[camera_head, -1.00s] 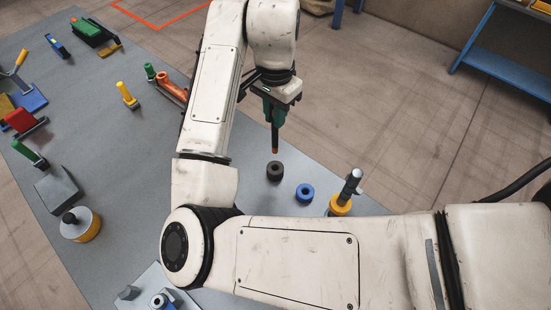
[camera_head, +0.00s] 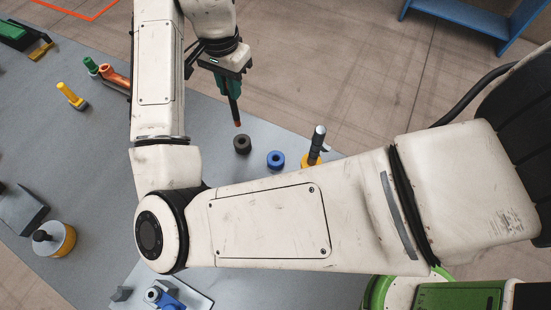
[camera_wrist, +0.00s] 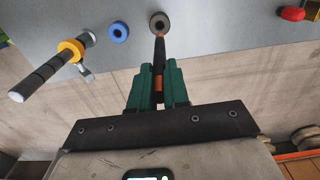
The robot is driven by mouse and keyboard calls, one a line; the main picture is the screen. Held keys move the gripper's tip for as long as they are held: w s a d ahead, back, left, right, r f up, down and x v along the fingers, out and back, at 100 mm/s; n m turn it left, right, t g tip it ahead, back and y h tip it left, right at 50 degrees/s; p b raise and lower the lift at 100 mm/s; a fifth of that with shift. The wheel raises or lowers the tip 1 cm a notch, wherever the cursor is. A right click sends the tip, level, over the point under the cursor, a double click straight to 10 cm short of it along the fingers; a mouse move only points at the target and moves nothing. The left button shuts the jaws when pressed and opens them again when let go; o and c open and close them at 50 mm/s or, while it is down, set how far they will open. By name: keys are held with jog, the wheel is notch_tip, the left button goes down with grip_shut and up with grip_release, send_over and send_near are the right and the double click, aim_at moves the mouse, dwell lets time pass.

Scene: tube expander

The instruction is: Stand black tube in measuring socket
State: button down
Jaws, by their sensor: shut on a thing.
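My gripper (camera_head: 230,86) has green fingers, shut on a slim dark rod with an orange-brown tip, which I take to be the black tube (camera_head: 236,112). The tube points down, its lower end just above a dark ring (camera_head: 242,144) on the grey table; they look apart. In the wrist view the tube (camera_wrist: 159,48) leads from between my green fingers (camera_wrist: 158,75) toward the dark ring (camera_wrist: 159,22), overlapping its near edge. An orange-brown part shows between the fingers. I cannot tell which thing is the measuring socket; the dark ring is nearest to the tube.
A blue ring (camera_head: 275,159) lies right of the dark ring. Beyond it stands a dark-handled tool with a yellow collar (camera_head: 312,159), near the table edge. Yellow (camera_head: 72,98) and orange (camera_head: 115,75) pieces stand further left. My arm covers part of the table.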

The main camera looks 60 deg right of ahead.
dwell(0.8)
jog(key=s+f+b, duration=0.2)
jog(key=s, duration=0.9)
dwell(0.5)
jog(key=shift+f, duration=0.1)
notch_tip(320, 180, down, 6)
jog(key=b, duration=0.4)
dwell(0.4)
